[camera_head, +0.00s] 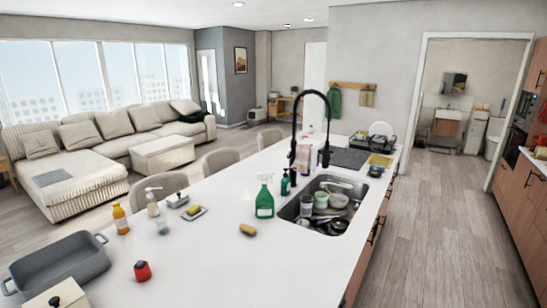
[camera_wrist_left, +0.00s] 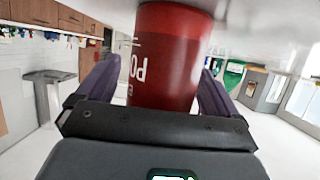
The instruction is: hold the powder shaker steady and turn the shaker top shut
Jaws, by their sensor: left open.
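The powder shaker (camera_head: 142,271) is a small red container with a darker top, standing on the white counter near the front left in the head view. In the left wrist view, the red shaker (camera_wrist_left: 165,60) fills the middle, with white lettering that appears upside down. My left gripper (camera_wrist_left: 157,78) is open, with one dark finger on each side of the shaker. I cannot tell whether either finger touches it. The shaker top is not clearly seen in the wrist view. Neither gripper shows in the head view, and my right gripper is in no view.
A grey roasting pan (camera_head: 60,264) and a pale box (camera_head: 57,295) stand left of the shaker. An orange bottle (camera_head: 120,219), a pump bottle (camera_head: 152,203) and a soap dish (camera_head: 194,212) are behind it. A green spray bottle (camera_head: 265,200) stands by the full sink (camera_head: 325,207).

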